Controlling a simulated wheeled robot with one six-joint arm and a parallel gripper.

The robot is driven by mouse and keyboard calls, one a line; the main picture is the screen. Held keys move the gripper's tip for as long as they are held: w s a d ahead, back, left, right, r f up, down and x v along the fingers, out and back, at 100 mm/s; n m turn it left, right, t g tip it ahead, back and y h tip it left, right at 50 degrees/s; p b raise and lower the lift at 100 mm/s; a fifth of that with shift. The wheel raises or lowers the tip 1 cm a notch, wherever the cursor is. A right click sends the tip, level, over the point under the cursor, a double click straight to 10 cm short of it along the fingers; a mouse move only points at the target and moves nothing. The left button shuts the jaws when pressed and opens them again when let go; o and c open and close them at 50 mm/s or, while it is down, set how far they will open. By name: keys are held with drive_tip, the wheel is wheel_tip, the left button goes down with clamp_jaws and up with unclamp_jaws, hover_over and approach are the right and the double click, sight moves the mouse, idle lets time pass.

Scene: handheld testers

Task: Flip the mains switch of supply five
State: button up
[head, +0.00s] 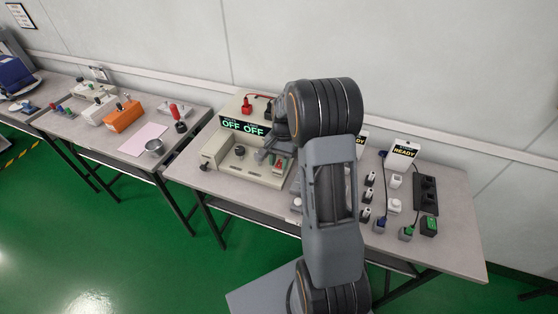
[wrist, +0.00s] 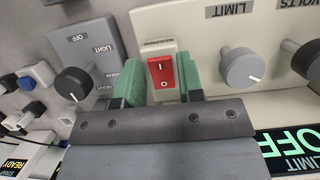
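The supply (head: 225,160) is a cream bench unit whose display (head: 243,127) reads OFF OFF. Its red rocker switch (wrist: 160,72) sits on a white plate in the wrist view, with I at the upper end and O at the lower end. The switch also shows as a small red patch in the head view (head: 279,163). My gripper (wrist: 160,82) is open, its green-padded fingers on either side of the switch. I cannot tell whether they touch it. The number of this supply is not readable.
Grey LIMIT knob (wrist: 242,67) and another knob lie right of the switch in the wrist view. A grey LIGHT box (wrist: 88,50) with a black knob stands close on the left. Plugs and READY signs (head: 404,150) crowd the table's right side.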

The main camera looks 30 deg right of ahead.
drive_tip(key=shift+o, duration=1.3)
drive_tip(key=v, duration=1.4)
drive_tip(key=shift+p, duration=0.45)
drive_tip(key=shift+f, duration=0.1)
